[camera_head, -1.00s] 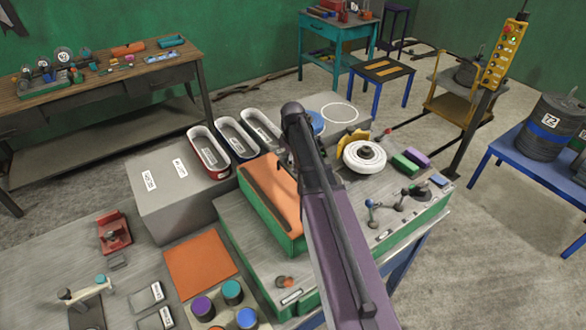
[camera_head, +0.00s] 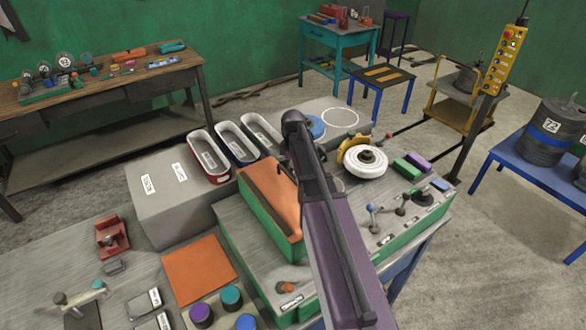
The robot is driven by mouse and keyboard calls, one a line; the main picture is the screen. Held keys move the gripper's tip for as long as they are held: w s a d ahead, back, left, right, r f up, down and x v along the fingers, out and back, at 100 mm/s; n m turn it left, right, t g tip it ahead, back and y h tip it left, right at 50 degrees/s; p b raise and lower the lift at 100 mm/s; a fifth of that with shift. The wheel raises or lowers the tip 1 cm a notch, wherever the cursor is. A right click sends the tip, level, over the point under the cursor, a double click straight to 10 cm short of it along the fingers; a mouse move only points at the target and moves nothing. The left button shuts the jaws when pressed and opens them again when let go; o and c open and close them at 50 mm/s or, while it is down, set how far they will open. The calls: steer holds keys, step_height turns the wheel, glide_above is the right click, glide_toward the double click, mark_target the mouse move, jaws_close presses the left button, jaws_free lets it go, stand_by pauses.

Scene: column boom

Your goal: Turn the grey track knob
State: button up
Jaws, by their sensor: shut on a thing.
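The green-edged machine deck (camera_head: 330,308) carries several small knobs and levers at its right. Among them are a blue-grey ball-topped lever (camera_head: 371,208) and a dark knob (camera_head: 423,198). I cannot tell which control, if any, is the grey track knob. A small orange and grey knob (camera_head: 286,287) sits at the deck's front left. My purple and dark arm crosses the middle of the picture and covers part of the deck. My gripper is not visible; it may be hidden behind the arm. The knob's turned position cannot be read.
A white wheel (camera_head: 366,162) with a yellow guard stands right of my arm. An orange-topped green block (camera_head: 271,205) is close on its left. Several oval tins (camera_head: 208,157) stand behind. A yellow button box (camera_head: 503,62) hangs at the right.

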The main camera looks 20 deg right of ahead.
steer(key=shift+m, duration=0.3)
steer(key=m, duration=0.3)
steer(key=shift+m, duration=0.4)
steer(key=m, duration=0.4)
steer(key=shift+m, duration=0.3)
steer(key=m, duration=0.4)
steer(key=shift+s+d+m+t, duration=0.1)
steer(key=shift+m+t, duration=0.2)
steer(key=shift+m, duration=2.2)
steer(key=o, duration=1.2)
steer(key=shift+c, duration=0.2)
